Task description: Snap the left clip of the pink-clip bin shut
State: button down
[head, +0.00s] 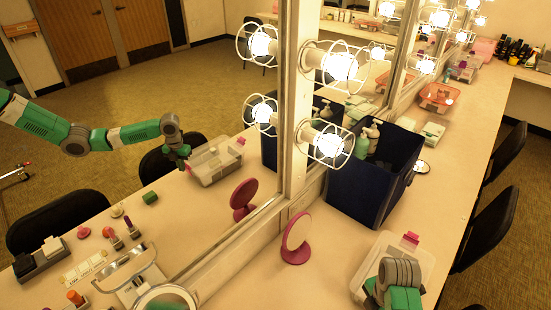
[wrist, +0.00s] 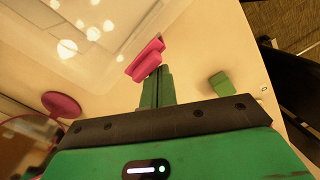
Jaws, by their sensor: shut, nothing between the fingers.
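The clear pink-clip bin (head: 368,268) stands on the counter at the lower right of the head view. One pink clip (head: 411,240) stands up at its far end. The near end is hidden behind my gripper (head: 385,300), seen from above. In the wrist view, the clear lid (wrist: 105,25) fills the upper left. A pink clip (wrist: 147,58) sticks out from the bin's edge there. My shut, empty gripper (wrist: 157,72) has its green fingertips right at this clip, touching or almost touching it. I cannot tell which clip counts as the left one.
A pink round mirror (head: 296,238) and a dark blue crate (head: 365,185) of bottles stand beyond the bin. A green block (wrist: 219,82) lies on the counter near my fingers. Dark chairs (head: 485,235) line the counter edge. The wall mirror reflects my arm and the bin.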

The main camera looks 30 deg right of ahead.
jog(key=r+p, duration=0.4)
jog(key=a+r+p, duration=0.1)
jog(key=p, duration=0.1)
jog(key=shift+s+r+p, duration=0.15)
jog(key=shift+r+p, duration=0.15)
jog(key=shift+r, duration=0.1)
